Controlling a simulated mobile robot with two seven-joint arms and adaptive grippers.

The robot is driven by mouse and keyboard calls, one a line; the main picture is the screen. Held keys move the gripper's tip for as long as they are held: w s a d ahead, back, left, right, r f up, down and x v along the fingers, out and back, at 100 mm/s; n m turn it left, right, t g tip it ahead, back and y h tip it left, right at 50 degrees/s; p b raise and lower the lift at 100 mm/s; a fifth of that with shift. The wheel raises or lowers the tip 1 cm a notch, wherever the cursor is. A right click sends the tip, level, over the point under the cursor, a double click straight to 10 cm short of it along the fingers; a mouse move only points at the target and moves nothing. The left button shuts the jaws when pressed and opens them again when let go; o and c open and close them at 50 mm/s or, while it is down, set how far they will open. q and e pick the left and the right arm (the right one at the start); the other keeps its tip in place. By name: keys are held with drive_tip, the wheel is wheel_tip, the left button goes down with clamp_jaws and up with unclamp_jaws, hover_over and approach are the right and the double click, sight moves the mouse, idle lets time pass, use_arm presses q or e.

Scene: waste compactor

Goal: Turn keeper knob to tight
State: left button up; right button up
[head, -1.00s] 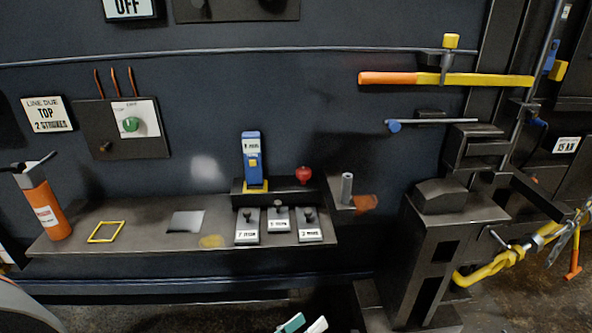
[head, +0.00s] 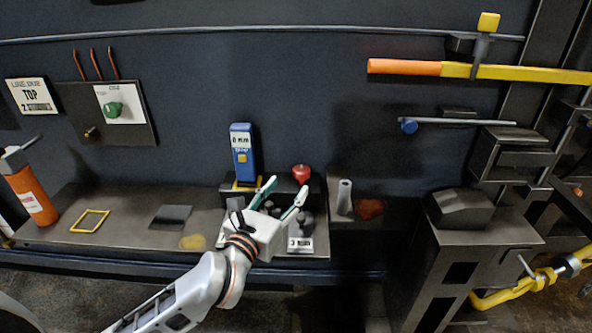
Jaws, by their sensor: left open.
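No knob in the head view carries a readable keeper or tight label, so I cannot tell which one is the keeper knob. A red knob (head: 301,173) stands at the back of the shelf. My right gripper is not in view.
A blue gauge (head: 242,152) stands left of the red knob and a grey tube (head: 344,197) to the right. The shelf (head: 130,205) holds a yellow frame (head: 90,221) and an orange canister (head: 31,196). An orange and yellow bar (head: 440,69) crosses the upper right.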

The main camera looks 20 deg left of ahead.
sight(298, 175)
use_arm(q)
drive_tip(key=shift+w+d, duration=0.25)
drive_tip(key=shift+w, duration=1.7)
drive_tip(key=shift+w+d, duration=0.2)
drive_tip(key=shift+w, duration=1.7)
drive_tip(key=c, duration=1.1)
